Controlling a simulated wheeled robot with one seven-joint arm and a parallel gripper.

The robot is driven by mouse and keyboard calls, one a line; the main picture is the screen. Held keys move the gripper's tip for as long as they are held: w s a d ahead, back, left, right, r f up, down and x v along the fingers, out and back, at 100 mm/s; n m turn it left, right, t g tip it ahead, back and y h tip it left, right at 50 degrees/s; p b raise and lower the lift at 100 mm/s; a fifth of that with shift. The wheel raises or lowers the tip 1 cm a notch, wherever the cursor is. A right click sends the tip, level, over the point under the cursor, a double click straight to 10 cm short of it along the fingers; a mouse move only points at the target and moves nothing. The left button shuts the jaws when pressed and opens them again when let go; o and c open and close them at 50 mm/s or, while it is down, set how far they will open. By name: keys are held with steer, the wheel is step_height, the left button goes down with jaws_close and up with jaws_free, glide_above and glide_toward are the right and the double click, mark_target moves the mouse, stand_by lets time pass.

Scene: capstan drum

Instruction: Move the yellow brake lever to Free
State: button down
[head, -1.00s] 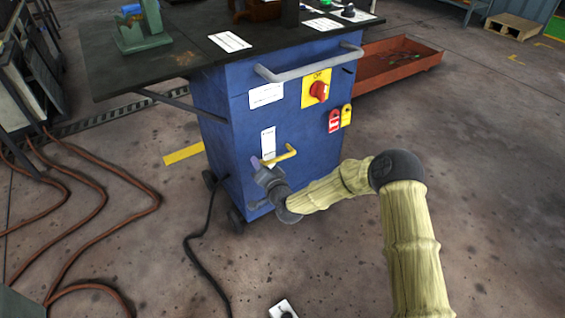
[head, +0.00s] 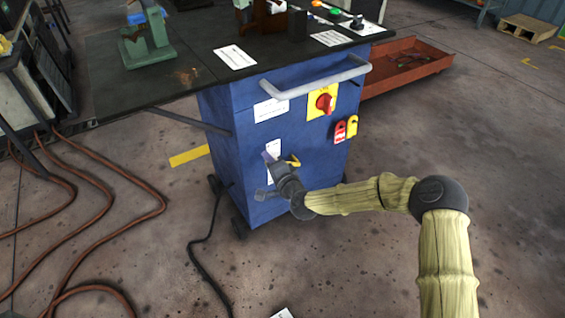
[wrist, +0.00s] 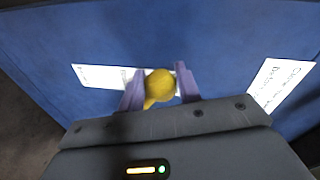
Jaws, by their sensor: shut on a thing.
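The yellow brake lever (head: 294,162) is on the front of the blue cabinet (head: 235,130), below the red rotary switch. In the head view my gripper (head: 271,157) is at the lever and covers part of it. In the wrist view my gripper (wrist: 160,88) has its two purple fingers on either side of the lever's round yellow end (wrist: 160,84), shut on it. A white label (head: 273,160) is behind the lever, partly hidden by my gripper. Its writing is too small to read, so I cannot tell which mark the lever is at.
A red rotary switch (head: 324,102) on a yellow plate, red and yellow tags (head: 346,128) and a grey handle bar (head: 315,78) are above the lever. A dark worktop (head: 190,68) overhangs the cabinet.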

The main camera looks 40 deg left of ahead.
steer(key=shift+w, duration=0.1)
stand_by(0.4)
steer(key=c, duration=1)
jaws_free()
steer(key=shift+d+r, duration=0.1)
steer(key=p+v, duration=0.5)
steer(key=v, duration=1.2)
steer(key=shift+d+r+p, duration=0.1)
steer(key=shift+d+p, duration=0.1)
steer(key=shift+p, duration=0.2)
